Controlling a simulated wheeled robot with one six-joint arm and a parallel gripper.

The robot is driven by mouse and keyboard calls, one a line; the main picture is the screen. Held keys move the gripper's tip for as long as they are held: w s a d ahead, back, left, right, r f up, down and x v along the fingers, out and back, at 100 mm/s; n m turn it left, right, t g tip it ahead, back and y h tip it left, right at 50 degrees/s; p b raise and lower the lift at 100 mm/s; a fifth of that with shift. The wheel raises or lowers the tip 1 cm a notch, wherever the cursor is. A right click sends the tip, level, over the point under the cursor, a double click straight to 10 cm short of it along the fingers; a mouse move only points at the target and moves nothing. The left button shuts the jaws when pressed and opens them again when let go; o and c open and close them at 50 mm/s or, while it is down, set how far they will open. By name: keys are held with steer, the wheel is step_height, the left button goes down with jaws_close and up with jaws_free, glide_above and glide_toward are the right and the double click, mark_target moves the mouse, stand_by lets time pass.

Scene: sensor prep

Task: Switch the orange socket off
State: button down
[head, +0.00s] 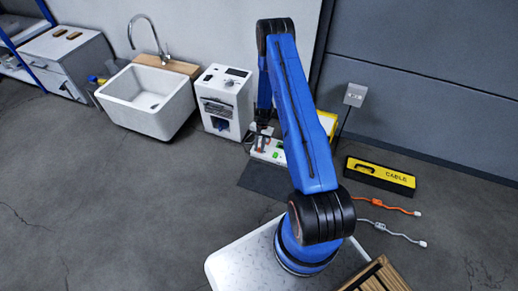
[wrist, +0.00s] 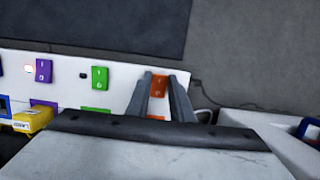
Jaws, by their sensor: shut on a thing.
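The orange switch (wrist: 159,85) is on a white power strip (wrist: 124,80) in the wrist view. My gripper (wrist: 162,82) has one finger on each side of this switch and is shut on it. A bit of orange socket (wrist: 156,118) shows below, mostly hidden. A green switch (wrist: 100,77) and a purple switch (wrist: 43,70) lie to the left. In the head view, my gripper (head: 262,131) is down at the power strip (head: 278,155); the orange switch cannot be made out there. The switch's on or off position is unclear.
A yellow plug (wrist: 33,118) sits at the strip's left. A dark mat (head: 266,179) lies in front of the strip. A white machine (head: 223,101) stands close on the left, beside a sink (head: 148,98). A black and yellow cable box (head: 380,174) and two loose cables lie right.

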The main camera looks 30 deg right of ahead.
stand_by(0.3)
steer(key=c, duration=1.6)
jaws_free()
steer(key=shift+o, duration=0.2)
steer(key=v, duration=1.7)
steer(key=shift+d+r, duration=0.15)
steer(key=shift+d, duration=0.05)
steer(key=shift+w, duration=0.1)
